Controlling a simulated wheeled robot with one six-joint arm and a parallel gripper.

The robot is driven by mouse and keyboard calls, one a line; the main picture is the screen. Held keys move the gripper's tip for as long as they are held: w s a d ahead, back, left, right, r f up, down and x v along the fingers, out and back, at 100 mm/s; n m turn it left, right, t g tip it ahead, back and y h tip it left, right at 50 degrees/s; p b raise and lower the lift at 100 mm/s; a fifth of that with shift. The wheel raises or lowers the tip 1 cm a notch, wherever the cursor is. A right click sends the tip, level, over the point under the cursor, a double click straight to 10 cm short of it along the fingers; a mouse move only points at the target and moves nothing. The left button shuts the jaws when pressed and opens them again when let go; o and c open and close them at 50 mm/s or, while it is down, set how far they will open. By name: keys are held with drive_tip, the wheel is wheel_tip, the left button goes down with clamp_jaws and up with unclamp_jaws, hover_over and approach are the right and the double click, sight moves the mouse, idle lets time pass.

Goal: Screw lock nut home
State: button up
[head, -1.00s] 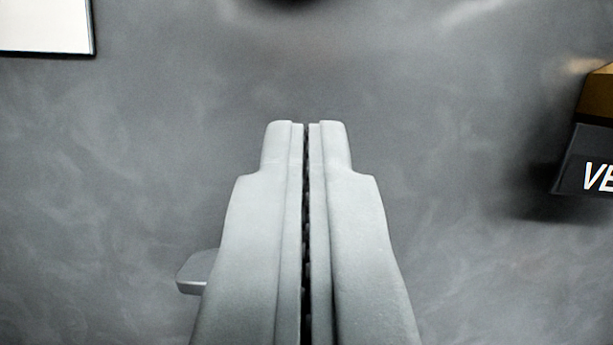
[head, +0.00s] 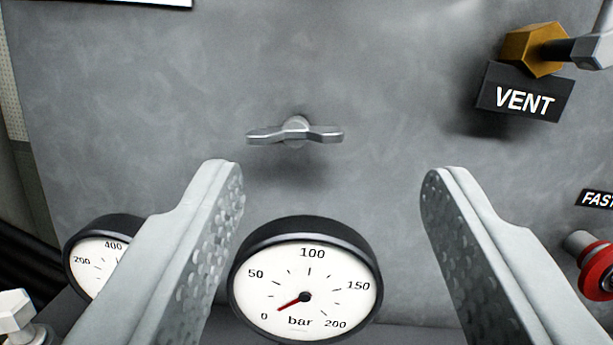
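A grey metal wing-shaped lock nut (head: 295,132) sits on the grey panel in the upper middle of the head view. Its two wings lie about level, left and right, around a short round stud or hub. My gripper (head: 332,178) is open and empty. Its two fingers are spread wide, and the nut appears between and beyond the fingertips, nearer the left one. The fingers do not appear to touch it. How far the nut is threaded on cannot be told.
A bar gauge (head: 305,283) shows between my fingers, its red needle near 0. A second gauge (head: 95,255) is partly behind the left finger. A brass hex fitting (head: 535,50) and VENT plate (head: 525,98) are upper right. A red knob (head: 598,272) is at the right edge.

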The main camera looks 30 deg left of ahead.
sight(294, 139)
drive_tip(key=o, duration=0.6)
drive_tip(key=s+g, duration=0.1)
drive_tip(key=s+f+g+h, duration=0.1)
drive_tip(key=s, duration=0.1)
drive_tip(key=shift+s+d+f+n, duration=0.1)
drive_tip(key=shift+s+n, duration=0.2)
drive_tip(key=x, duration=1.7)
drive_tip(key=shift+w+f, duration=0.1)
drive_tip(key=shift+w, duration=0.1)
drive_tip(key=c, duration=1)
drive_tip(key=shift+o, duration=0.2)
